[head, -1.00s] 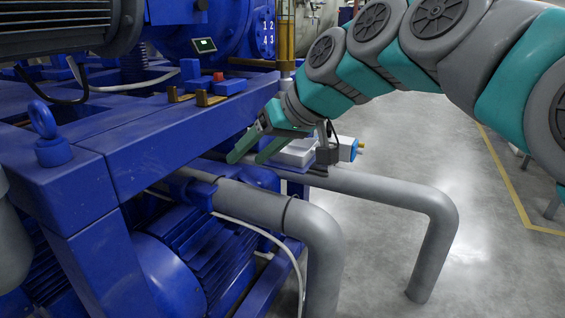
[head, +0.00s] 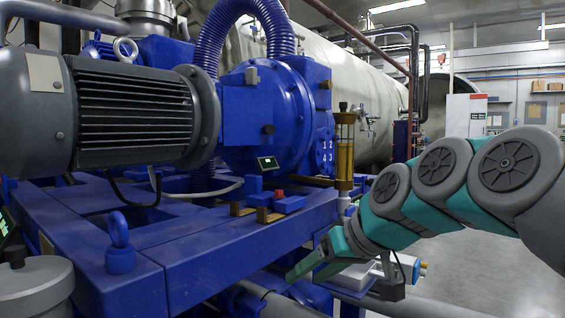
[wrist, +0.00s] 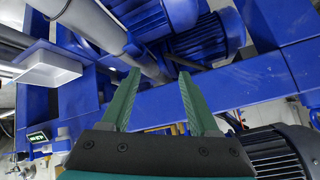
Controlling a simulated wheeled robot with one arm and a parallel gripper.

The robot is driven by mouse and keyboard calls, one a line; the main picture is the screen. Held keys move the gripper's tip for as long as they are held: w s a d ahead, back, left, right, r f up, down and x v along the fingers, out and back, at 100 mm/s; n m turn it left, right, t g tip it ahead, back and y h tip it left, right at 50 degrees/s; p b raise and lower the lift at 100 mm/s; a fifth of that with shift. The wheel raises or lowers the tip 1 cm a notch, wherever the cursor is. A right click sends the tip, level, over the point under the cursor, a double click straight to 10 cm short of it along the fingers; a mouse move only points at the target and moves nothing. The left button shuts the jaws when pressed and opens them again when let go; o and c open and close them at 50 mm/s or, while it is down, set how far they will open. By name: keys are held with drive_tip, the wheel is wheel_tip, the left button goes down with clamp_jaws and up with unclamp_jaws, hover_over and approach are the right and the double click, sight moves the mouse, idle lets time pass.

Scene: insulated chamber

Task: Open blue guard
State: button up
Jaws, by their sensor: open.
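A blue box-shaped cover (head: 247,102) with dark knobs sits between the grey motor and the round blue housing in the head view. It looks closed and is likely the blue guard, though I cannot be sure. My gripper (head: 304,275) is low at the right of the blue frame, below and to the right of this cover and well apart from it. In the wrist view my gripper (wrist: 158,72) shows two green fingers spread apart with nothing between them. I cannot make out the cover in the wrist view.
The large grey motor (head: 135,110) stands left of the cover. The blue frame beam (head: 215,250) lies between my gripper and the cover. A yellow column (head: 344,155) rises behind the frame. A white box (wrist: 50,67) shows in the wrist view. Open floor (head: 465,270) lies at the right.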

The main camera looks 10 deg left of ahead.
drive_tip(key=w+a+r+n+t+y+b, duration=0.2)
drive_tip(key=w+a+r+t+y+b, duration=0.15)
drive_tip(key=w+r, duration=0.75)
drive_tip(key=n+t+y, duration=0.2)
drive_tip(key=n+t, duration=0.1)
drive_tip(key=t, duration=0.2)
approach(271, 130)
drive_tip(key=shift+g, duration=0.25)
drive_tip(key=shift+p+x, duration=0.35)
drive_tip(key=shift+x, duration=3.85)
drive_tip(key=shift+d+r, duration=0.1)
drive_tip(key=shift+r, duration=0.05)
clamp_jaws()
